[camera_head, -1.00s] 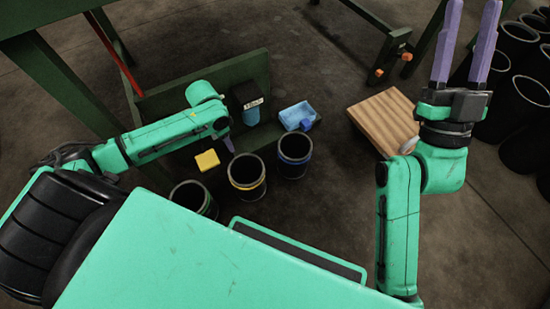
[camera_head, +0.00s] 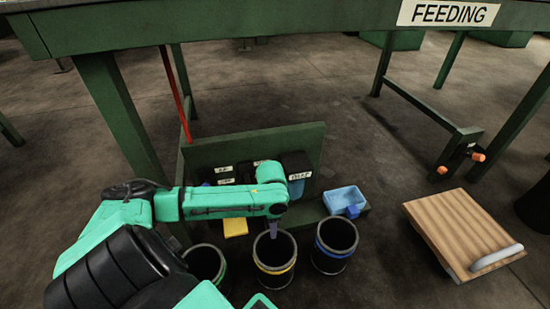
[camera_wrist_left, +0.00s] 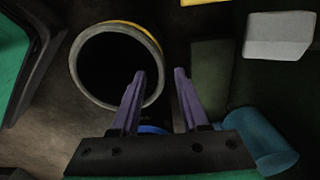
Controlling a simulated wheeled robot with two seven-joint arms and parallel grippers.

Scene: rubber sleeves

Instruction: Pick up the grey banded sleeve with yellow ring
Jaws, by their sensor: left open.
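The grey banded sleeve with the yellow ring (camera_head: 275,269) stands upright on the floor, between two similar sleeves. It also shows in the left wrist view, where its pale rim (camera_wrist_left: 83,85) surrounds a dark opening. My left gripper (camera_head: 272,232) points down at the sleeve's far rim. In the left wrist view my left gripper (camera_wrist_left: 161,73) is open; one finger overlaps the opening and the other lies just outside the rim. I cannot tell whether the fingers touch the wall. My right gripper is out of view.
A green-ringed sleeve (camera_head: 207,264) stands left and a blue-ringed sleeve (camera_head: 334,246) right. Behind are a yellow block (camera_head: 235,227), a blue tray (camera_head: 345,199) and a green panel (camera_head: 310,145). A wooden board (camera_head: 455,230) lies right. The green FEEDING table (camera_head: 290,25) stands overhead behind.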

